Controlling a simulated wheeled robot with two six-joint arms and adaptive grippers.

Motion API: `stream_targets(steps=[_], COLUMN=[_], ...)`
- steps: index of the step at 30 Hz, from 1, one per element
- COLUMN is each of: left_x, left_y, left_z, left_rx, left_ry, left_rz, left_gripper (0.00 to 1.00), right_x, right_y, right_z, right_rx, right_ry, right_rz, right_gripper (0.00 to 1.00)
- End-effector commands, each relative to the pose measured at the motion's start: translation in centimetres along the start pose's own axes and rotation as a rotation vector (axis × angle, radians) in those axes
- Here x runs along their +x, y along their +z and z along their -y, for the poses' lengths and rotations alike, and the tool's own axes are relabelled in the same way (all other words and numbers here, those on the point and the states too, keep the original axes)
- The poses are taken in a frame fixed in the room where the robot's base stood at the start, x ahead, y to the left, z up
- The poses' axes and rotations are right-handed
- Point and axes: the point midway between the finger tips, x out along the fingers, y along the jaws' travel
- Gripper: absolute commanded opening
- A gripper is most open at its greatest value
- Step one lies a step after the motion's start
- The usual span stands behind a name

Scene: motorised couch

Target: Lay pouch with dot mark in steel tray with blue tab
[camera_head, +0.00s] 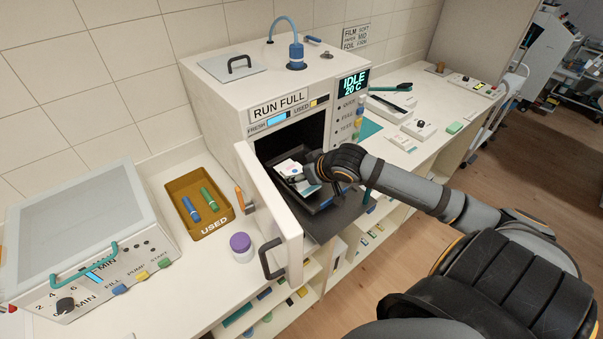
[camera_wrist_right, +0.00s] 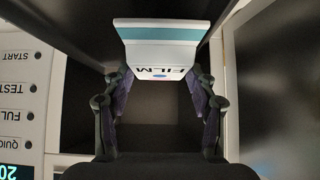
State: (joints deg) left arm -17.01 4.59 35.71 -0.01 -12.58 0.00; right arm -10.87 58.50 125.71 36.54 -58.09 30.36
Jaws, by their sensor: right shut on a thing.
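A white pouch (camera_wrist_right: 160,52) marked FILM, with a teal band and a small blue oval mark, is between the fingers of my right gripper (camera_wrist_right: 160,90) in the right wrist view. My right gripper is shut on it. In the head view, my right gripper (camera_head: 304,172) is at the mouth of the open chamber, and white pouch surface (camera_head: 287,166) shows beside it. A dark tray (camera_head: 311,205) lies under the gripper, with a blue piece (camera_head: 327,203) at its front edge. The gripper partly hides the tray, so I cannot tell whether the pouch touches it. My left gripper is not in view.
The white steriliser (camera_head: 225,85) has its door (camera_head: 275,205) open on the left. A dark shelf (camera_head: 345,214) sticks out in front. A brown USED bin (camera_head: 183,184) and a purple-lidded jar (camera_head: 241,243) stand left of the door.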

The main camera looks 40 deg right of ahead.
Motion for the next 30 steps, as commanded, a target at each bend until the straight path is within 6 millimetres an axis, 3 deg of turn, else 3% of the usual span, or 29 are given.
stream_targets(steps=[7, 8, 13, 23, 30], left_x=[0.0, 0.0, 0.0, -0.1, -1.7], left_y=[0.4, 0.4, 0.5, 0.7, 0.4], left_z=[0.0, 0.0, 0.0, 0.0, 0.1], left_rx=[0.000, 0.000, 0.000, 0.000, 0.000], left_ry=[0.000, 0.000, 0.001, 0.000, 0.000], left_rz=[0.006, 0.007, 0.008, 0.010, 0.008], left_gripper=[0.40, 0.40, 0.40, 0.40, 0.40], right_x=[0.0, 0.0, 0.0, 0.0, -1.5], right_y=[0.0, 0.0, 0.0, 0.0, -1.5], right_z=[0.0, 0.0, 0.0, 0.0, 0.0], right_rx=[0.000, 0.000, 0.000, 0.000, -0.002], right_ry=[0.000, 0.000, 0.000, 0.000, 0.001], right_rz=[0.000, 0.000, 0.000, 0.000, 0.000], right_gripper=[0.29, 0.62, 0.84, 0.84, 0.84])
